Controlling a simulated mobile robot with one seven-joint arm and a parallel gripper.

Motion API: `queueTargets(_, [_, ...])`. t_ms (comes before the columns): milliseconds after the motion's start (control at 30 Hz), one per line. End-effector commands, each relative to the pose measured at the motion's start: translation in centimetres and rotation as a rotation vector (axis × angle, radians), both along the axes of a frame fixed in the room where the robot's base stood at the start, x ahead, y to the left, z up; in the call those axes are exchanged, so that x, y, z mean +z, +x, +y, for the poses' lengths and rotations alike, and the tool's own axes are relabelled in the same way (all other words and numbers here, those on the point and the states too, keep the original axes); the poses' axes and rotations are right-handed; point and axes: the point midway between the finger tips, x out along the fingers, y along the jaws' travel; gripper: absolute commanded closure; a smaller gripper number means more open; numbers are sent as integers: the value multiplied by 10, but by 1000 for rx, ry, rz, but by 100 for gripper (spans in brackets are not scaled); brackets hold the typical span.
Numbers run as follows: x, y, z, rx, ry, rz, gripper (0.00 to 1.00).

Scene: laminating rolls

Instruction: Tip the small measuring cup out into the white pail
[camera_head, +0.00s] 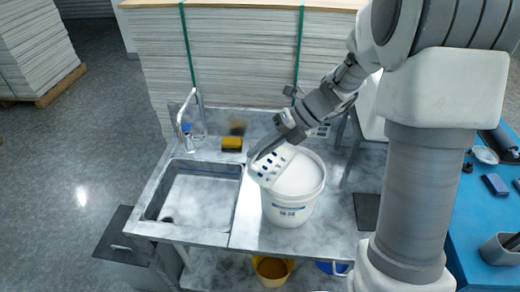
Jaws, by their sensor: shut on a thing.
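The white pail (285,215) stands upright on the metal counter, right of the sink, with a printed label on its front. The small measuring cup (268,168) is pale with dark blue marks. It is tilted and hangs at the pail's upper left rim, partly overlapping the opening in the picture. I cannot tell whether it touches the rim. My gripper (262,151) reaches down from the upper right and is shut on the cup. The cup's contents cannot be made out. The pail's inside looks plain white.
The sink (153,213) lies to the left, with a tap (183,118) and a yellow sponge (232,144) behind. Stacked boards (220,60) rise behind the counter. A blue bench (470,225) is at the right. A yellow bucket (272,268) sits below the counter.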

Motion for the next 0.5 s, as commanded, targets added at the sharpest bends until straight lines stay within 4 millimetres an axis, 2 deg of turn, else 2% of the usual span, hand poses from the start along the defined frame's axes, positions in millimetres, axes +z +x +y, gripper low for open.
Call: queueTargets(500, [-8,2,-14,1,116,84,100])
